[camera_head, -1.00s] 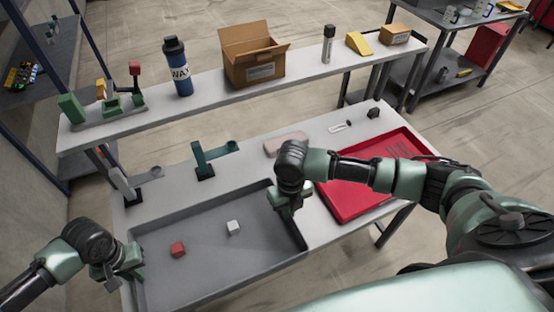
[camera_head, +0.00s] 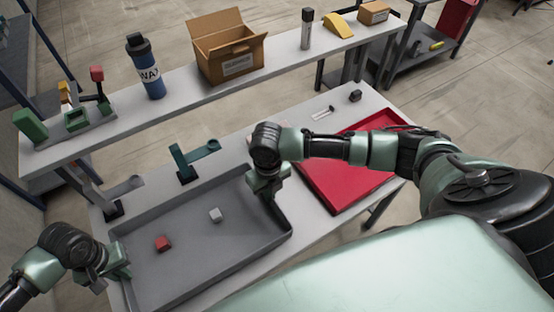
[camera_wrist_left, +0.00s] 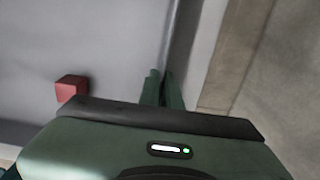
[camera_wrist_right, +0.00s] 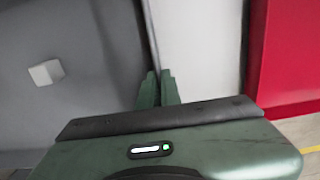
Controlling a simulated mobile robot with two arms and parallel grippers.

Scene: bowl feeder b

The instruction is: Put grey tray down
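The grey tray (camera_head: 262,247) is at the front of the white table and holds a red cube (camera_head: 163,243) and a white cube (camera_head: 215,215). My left gripper (camera_head: 112,272) is at the tray's left wall; in the left wrist view its fingers (camera_wrist_left: 163,88) are close together on the rim. My right gripper (camera_head: 268,190) is at the right wall; in the right wrist view its fingers (camera_wrist_right: 158,88) close on that rim. I cannot tell whether the tray's underside touches the table.
A red tray (camera_head: 335,185) lies on the table to the right. A green stand (camera_head: 187,165) and a grey stand (camera_head: 112,205) are close behind the grey tray. A raised shelf behind holds a cardboard box (camera_head: 232,62) and a blue bottle (camera_head: 152,85).

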